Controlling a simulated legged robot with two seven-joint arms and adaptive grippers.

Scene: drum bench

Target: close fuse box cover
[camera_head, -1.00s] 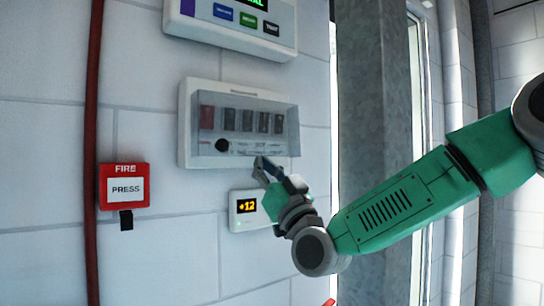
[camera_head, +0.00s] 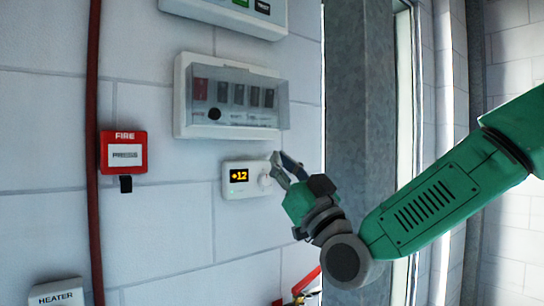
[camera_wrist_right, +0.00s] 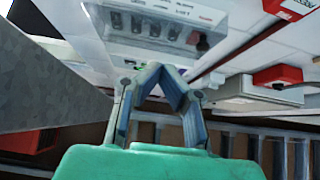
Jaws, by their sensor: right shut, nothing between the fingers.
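The fuse box (camera_head: 183,100) is a white case on the wall with a row of dark switches, one reddish switch and a round black knob. Its clear cover (camera_head: 283,105) lies over the switches and sticks out past the right side of the case; I cannot tell whether it is flush. The box also shows upside down at the top of the right wrist view (camera_wrist_right: 160,25). My right gripper (camera_head: 281,163) is below the box's lower right corner, shut and empty, apart from the cover. Its fingers show in the wrist view (camera_wrist_right: 162,75). My left gripper is out of view.
A thermostat (camera_head: 236,189) reading +12 is just left of my right gripper. A red fire button (camera_head: 123,152) and red pipe (camera_head: 95,200) are at left. A panel (camera_head: 230,14) hangs above; a heater box (camera_head: 57,293) is lower left. A grey column (camera_head: 355,90) stands right.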

